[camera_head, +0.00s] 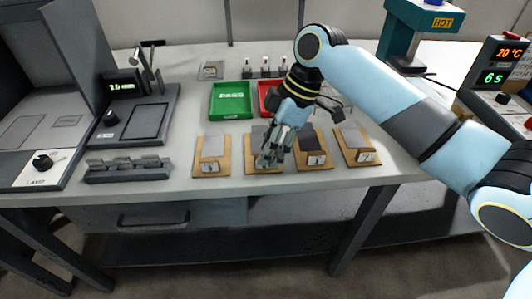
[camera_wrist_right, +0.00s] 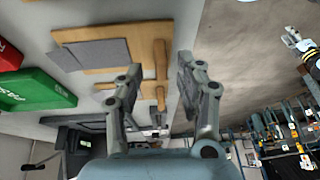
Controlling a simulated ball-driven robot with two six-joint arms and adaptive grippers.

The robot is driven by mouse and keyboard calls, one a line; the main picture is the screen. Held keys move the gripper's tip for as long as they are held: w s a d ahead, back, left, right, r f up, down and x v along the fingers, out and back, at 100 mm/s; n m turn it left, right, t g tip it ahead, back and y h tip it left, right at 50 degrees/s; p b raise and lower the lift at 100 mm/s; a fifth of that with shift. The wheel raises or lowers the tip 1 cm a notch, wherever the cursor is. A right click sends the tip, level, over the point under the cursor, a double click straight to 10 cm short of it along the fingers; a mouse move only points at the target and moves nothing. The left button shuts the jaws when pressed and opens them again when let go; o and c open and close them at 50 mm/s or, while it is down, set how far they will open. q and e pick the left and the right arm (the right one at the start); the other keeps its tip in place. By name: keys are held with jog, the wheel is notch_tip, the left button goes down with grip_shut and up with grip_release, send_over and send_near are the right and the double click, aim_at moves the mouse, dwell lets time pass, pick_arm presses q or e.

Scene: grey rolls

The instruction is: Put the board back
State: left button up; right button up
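Several small wooden boards stand in a row along the table's front: the leftmost (camera_head: 199,168), the second (camera_head: 252,168), the third (camera_head: 300,163) and the rightmost (camera_head: 375,157). Which one the task means cannot be told. My right gripper (camera_head: 268,160) is over the second board and partly hides it. In the wrist view my right gripper (camera_wrist_right: 159,75) has its fingers apart, with a wooden strip (camera_wrist_right: 160,60) showing between them; contact cannot be told. A board with grey plates (camera_wrist_right: 138,40) lies beside it.
A green tray (camera_head: 232,115) and a red tray (camera_head: 265,88) lie behind the boards. A scale (camera_head: 135,128) and a dark slotted rack (camera_head: 128,170) stand left. A hot press (camera_head: 400,45) stands at the back right. The table's front edge is close.

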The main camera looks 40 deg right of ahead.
jog(key=v, duration=0.9)
jog(key=shift+r+p, duration=0.3)
jog(key=shift+r, duration=0.1)
jog(key=shift+d, duration=0.1)
